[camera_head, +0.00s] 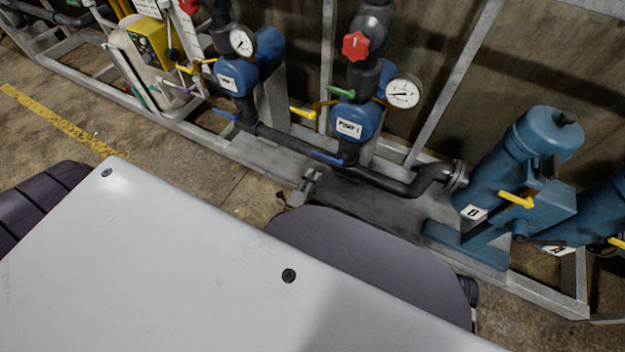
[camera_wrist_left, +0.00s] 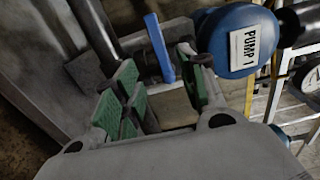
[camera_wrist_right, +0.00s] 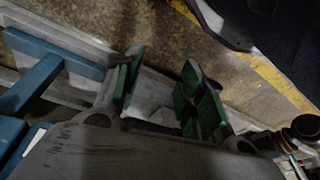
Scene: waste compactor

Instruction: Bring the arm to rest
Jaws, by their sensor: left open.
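My left gripper (camera_wrist_left: 162,92) is open, with green pads on both fingers and nothing held between them. In the left wrist view a blue lever handle (camera_wrist_left: 160,48) shows just beyond the fingers, beside the blue PUMP 1 body (camera_wrist_left: 240,42). I cannot tell whether a finger touches the lever. In the head view the left gripper (camera_head: 310,183) is a small shape past my grey body, below the same lever (camera_head: 330,158). My right gripper (camera_wrist_right: 160,95) shows only in its own wrist view, open and empty, over a metal frame and floor.
Pipes with gauges (camera_head: 402,92), a red knob (camera_head: 356,46) and coloured levers line the back. Blue cylinders (camera_head: 540,140) with a yellow lever (camera_head: 516,200) stand at the right. A metal frame edge (camera_head: 250,160) runs along the front. Open floor with a yellow line (camera_head: 60,122) lies left.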

